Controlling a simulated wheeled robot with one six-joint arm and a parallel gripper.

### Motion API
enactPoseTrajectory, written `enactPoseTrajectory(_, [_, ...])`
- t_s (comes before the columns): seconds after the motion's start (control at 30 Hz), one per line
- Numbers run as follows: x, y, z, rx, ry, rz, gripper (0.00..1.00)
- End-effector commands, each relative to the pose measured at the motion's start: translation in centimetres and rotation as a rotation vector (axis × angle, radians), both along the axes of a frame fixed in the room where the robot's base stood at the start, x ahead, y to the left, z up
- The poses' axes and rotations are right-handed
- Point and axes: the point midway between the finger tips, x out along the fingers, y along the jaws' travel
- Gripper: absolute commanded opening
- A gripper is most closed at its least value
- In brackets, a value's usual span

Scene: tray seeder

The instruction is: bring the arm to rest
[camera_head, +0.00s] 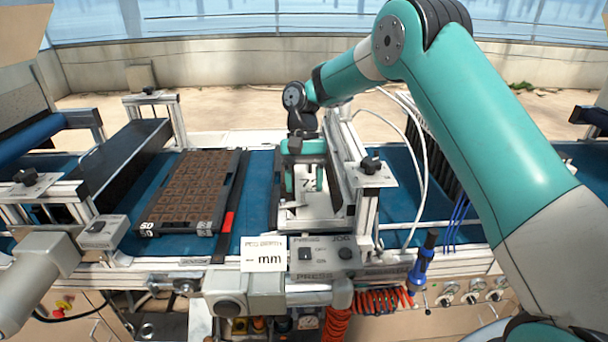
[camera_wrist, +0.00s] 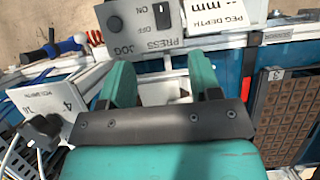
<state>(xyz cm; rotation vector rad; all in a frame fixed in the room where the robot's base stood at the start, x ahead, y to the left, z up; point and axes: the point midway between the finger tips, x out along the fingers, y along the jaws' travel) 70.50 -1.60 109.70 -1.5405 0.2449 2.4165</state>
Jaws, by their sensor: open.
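My gripper (camera_head: 304,180) hangs at the end of my teal arm, over the press station in the middle of the conveyor line. In the wrist view its two teal fingers (camera_wrist: 163,88) stand apart with nothing between them. Beneath and between the fingers is a pale surface of the press station. In the head view the arm reaches in from the right, bent at the elbow. Part of the station behind the gripper is hidden by it.
A seed tray (camera_head: 190,190) of brown cells lies on the blue belt left of my gripper. A press box (camera_head: 322,255) with PRESS and JOG labels and a "mm" card (camera_head: 263,254) stand in front. Metal frame posts and a knob (camera_head: 371,164) stand close on the right.

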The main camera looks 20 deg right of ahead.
Motion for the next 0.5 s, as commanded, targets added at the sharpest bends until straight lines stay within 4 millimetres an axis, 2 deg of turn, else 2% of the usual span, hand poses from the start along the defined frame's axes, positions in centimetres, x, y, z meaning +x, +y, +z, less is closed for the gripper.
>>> enactPoseTrajectory(0.03, [0.26,-0.13,0.71,0.0,-0.001,-0.001,0.57])
enactPoseTrajectory(0.13, [0.49,-0.23,1.24,-0.002,-0.001,0.0,0.57])
enactPoseTrajectory(0.5, [0.55,-0.23,1.32,-0.001,0.0,0.0,0.57])
